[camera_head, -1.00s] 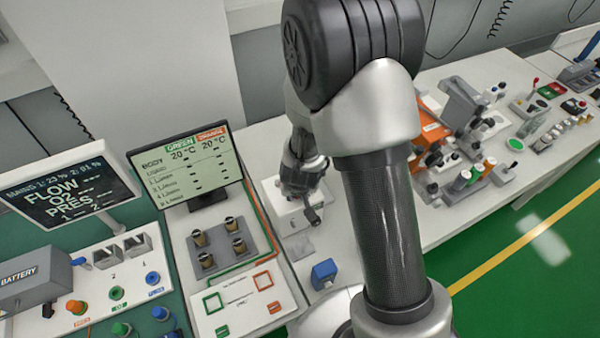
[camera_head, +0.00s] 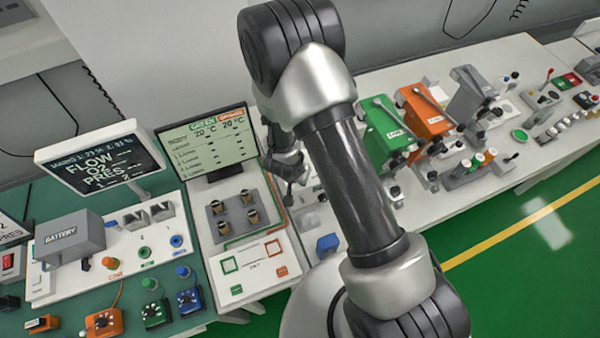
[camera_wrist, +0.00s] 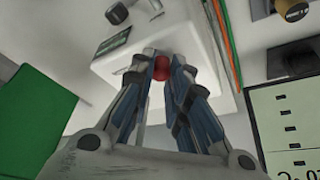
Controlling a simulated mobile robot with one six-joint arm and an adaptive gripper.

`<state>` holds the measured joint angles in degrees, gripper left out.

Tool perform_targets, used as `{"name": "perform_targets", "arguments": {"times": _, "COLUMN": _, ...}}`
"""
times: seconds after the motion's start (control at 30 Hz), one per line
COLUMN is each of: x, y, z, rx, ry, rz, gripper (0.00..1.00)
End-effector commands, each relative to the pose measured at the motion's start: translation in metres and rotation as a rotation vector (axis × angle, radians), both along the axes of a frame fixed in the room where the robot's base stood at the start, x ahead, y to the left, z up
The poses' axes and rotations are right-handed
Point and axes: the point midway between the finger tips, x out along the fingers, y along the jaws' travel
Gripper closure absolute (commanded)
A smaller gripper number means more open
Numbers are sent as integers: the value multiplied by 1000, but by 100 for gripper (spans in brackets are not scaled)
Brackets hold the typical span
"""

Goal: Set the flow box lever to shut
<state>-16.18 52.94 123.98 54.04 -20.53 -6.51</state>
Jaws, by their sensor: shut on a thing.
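The flow box appears to be the white box (camera_wrist: 195,35), which shows in the wrist view. Its lever has a round red knob (camera_wrist: 160,68). My gripper (camera_wrist: 161,72) points at this box, with its two fingers closed around the knob from both sides. The lever's stem is hidden behind the knob and fingers, so its exact angle cannot be told. In the head view my gripper (camera_head: 290,178) is beside the screen's stand, and my arm covers much of the box.
A screen (camera_head: 207,144) and a panel with several metal knobs (camera_head: 238,215) stand left of my gripper. A small blue block (camera_head: 327,243) is in front. Green (camera_head: 388,128) and orange (camera_head: 425,115) vaporiser-like units stand to the right. A grey battery unit (camera_head: 68,236) is far left.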

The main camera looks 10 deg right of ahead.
Motion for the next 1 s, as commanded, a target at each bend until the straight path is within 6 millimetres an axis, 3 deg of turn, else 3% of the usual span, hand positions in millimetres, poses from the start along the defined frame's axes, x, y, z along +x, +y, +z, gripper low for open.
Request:
{"name": "perform_targets", "arguments": {"times": 0.27, "x": 1, "y": 0, "z": 0, "rx": -1, "ry": -3, "rz": 0, "gripper": 100}}
{"name": "perform_targets", "arguments": {"times": 0.3, "x": 1, "y": 0, "z": 0, "rx": -1, "ry": -3, "rz": 0, "gripper": 82}}
{"name": "perform_targets", "arguments": {"times": 0.57, "x": 1, "y": 0, "z": 0, "rx": -1, "ry": -1, "rz": 1, "gripper": 65}}
{"name": "perform_targets", "arguments": {"times": 1.0, "x": -2, "y": 2, "z": 8, "rx": -1, "ry": -2, "rz": 1, "gripper": 64}}
